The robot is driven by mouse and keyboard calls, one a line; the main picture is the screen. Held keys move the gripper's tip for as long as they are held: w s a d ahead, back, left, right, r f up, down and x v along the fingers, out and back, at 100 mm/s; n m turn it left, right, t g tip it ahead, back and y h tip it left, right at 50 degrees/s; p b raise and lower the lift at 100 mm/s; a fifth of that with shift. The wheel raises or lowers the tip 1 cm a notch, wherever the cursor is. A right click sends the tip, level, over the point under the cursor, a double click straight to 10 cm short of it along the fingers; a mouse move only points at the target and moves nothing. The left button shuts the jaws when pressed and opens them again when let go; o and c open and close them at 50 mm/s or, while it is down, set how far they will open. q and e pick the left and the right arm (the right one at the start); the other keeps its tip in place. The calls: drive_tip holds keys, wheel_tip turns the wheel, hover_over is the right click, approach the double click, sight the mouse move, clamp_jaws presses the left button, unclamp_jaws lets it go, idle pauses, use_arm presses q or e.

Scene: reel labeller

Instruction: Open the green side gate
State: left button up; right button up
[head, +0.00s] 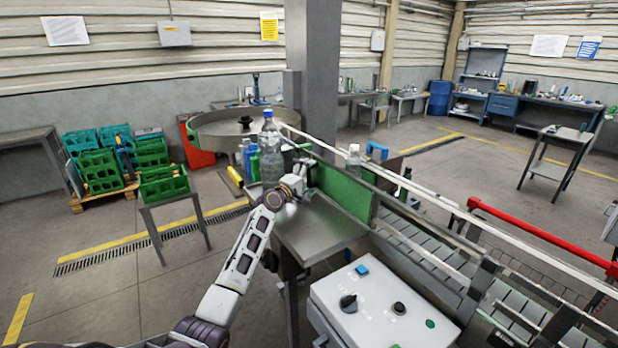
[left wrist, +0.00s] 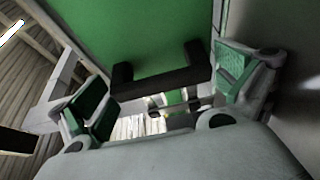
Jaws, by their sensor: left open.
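The green side gate (head: 347,193) stands upright along the near edge of the conveyor in the head view. Its green face (left wrist: 120,35) fills the upper part of the left wrist view. A black bar handle (left wrist: 160,86) sticks out from that face. My left gripper (head: 300,183) is at the gate's left end, above the metal side table. In the left wrist view the gripper (left wrist: 168,98) is open, with its green-padded fingers apart and the handle showing between them. I cannot tell whether they touch it. My right gripper is not in view.
The metal side table (head: 318,228) lies in front of the gate. A large clear bottle (head: 270,150) and smaller bottles stand left of my gripper. A control box (head: 375,312) with knobs is in the near foreground. The conveyor (head: 428,258) runs towards the lower right.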

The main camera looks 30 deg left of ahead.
use_arm(q)
drive_tip(key=c, duration=1.2)
drive_tip(key=shift+f, duration=0.1)
